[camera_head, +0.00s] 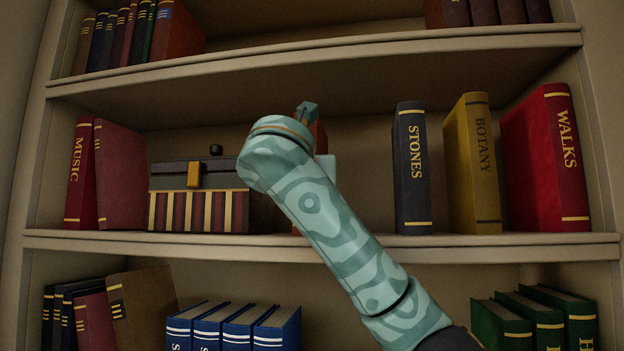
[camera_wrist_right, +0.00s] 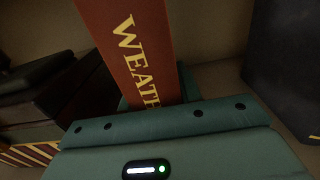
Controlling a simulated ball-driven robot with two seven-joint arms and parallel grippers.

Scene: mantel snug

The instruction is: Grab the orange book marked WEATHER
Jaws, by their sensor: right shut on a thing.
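The orange book marked WEATHER (camera_head: 320,138) stands on the middle shelf, mostly hidden behind my right arm in the head view. In the wrist view its spine (camera_wrist_right: 138,55) shows yellow letters reading WEATH, with the rest covered by the gripper. My right gripper (camera_head: 314,132) is shut on this book, with green-blue fingers at its sides. In the wrist view part of a finger shows beside the spine. Whether the book's bottom touches the shelf is hard to tell. My left gripper is not in view.
A striped box (camera_head: 205,212) with a dark lid stands left of the book. The dark STONES book (camera_head: 412,180) stands to the right with a gap, then BOTANY (camera_head: 473,165) and the red WALKS book (camera_head: 548,165). The red MUSIC book (camera_head: 80,180) is far left. Shelf boards (camera_head: 330,55) lie above and below.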

